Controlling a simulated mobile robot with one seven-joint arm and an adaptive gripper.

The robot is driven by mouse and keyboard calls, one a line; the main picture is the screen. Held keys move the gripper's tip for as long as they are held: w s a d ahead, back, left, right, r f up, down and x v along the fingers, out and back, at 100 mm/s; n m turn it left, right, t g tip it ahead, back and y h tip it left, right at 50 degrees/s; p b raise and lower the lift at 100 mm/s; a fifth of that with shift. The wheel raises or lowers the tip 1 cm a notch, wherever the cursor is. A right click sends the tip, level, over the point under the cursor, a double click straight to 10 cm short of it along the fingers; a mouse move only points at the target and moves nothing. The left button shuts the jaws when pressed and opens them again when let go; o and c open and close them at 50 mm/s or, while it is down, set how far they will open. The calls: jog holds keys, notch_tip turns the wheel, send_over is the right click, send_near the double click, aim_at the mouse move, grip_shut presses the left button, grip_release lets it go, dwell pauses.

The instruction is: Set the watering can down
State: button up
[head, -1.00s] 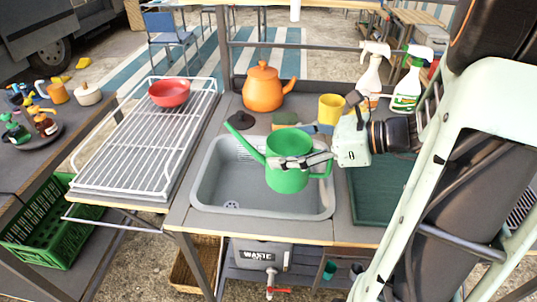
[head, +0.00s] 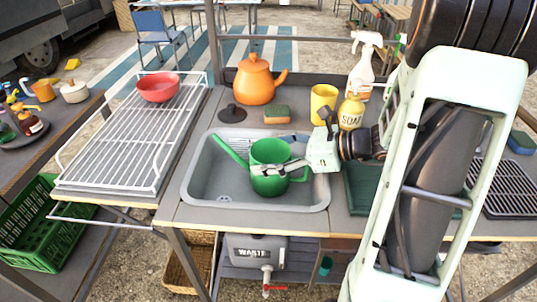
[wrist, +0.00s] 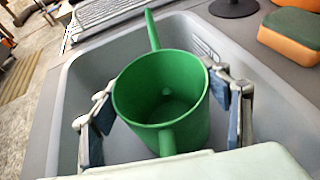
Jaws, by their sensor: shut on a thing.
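The green watering can (head: 268,182) is upright in the grey sink (head: 196,190), with its long spout pointing up and left. My gripper (head: 278,170) is shut on the can's body. In the wrist view the can (wrist: 160,95) sits between my two fingers (wrist: 165,108), with blue pads on both sides, and its open top looks empty. The can is inside the sink's walls; whether its base touches the sink floor is hidden.
A white wire rack (head: 110,150) with a red bowl (head: 158,88) is left of the sink. Behind it stand an orange teapot (head: 256,82), a sponge (head: 277,115), a yellow cup (head: 323,102), a soap bottle (head: 351,112) and a spray bottle (head: 364,65).

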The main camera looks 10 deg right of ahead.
jog(key=shift+f, duration=0.2)
jog(key=o, duration=1.2)
jog(key=shift+r, duration=0.15)
jog(key=shift+d+r, duration=0.2)
jog(key=p+v, duration=0.2)
jog(key=v, duration=0.9)
jog(key=shift+s+d, duration=0.2)
jog(key=shift+s, duration=0.05)
jog(key=shift+r, duration=0.1)
